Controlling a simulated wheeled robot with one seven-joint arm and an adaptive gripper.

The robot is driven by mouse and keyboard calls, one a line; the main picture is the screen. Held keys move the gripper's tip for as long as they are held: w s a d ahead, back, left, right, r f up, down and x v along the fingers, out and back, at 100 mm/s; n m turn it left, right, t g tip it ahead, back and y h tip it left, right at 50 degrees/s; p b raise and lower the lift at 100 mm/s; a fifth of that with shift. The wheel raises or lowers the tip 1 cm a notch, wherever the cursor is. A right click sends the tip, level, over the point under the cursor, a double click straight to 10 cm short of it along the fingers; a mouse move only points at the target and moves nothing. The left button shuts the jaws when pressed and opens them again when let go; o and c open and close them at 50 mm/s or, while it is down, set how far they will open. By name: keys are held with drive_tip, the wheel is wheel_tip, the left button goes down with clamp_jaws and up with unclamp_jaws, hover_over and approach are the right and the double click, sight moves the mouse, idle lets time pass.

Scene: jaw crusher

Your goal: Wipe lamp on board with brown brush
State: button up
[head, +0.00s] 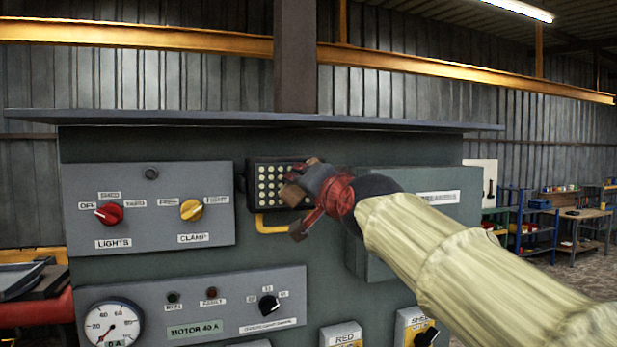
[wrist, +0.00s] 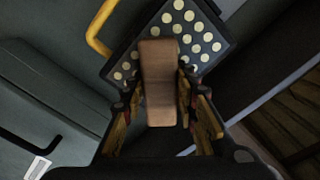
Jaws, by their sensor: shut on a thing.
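The lamp (head: 268,186) is a dark rectangular panel with rows of pale round lights on the upper middle of the grey-green board (head: 285,248). A yellow bracket (head: 272,224) shows below it. My gripper (head: 303,205) is in front of the lamp's right part and hides some of it. In the wrist view my gripper (wrist: 165,112) is shut on the brown brush (wrist: 158,75), a block-like piece held between the fingers. The brush's far end overlaps the lamp (wrist: 185,35) in that view. I cannot tell whether they touch.
Left of the lamp is a switch panel (head: 148,208) with red and yellow knobs. A grey box (head: 445,190) projects to the right, behind my arm. A ledge (head: 250,118) runs above the lamp. A gauge (head: 112,325) and more switches sit below.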

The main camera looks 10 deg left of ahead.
sight(280, 183)
drive_tip(key=shift+a+p, duration=0.2)
drive_tip(key=shift+p, duration=0.4)
drive_tip(key=s+a+p, duration=0.1)
drive_tip(key=p, duration=0.3)
drive_tip(key=shift+a, duration=0.25)
drive_tip(key=shift+s+r+p, duration=0.1)
drive_tip(key=shift+p, duration=0.65)
drive_tip(key=shift+s+a+p, duration=0.1)
drive_tip(key=shift+a+p, duration=0.1)
drive_tip(key=shift+p, duration=0.45)
drive_tip(key=a+p, duration=0.1)
drive_tip(key=p, duration=0.4)
drive_tip(key=shift+s, duration=0.3)
drive_tip(key=shift+f+p, duration=0.2)
drive_tip(key=shift+p, duration=0.4)
drive_tip(key=shift+b+v, duration=0.4)
drive_tip(key=shift+v, duration=2.65)
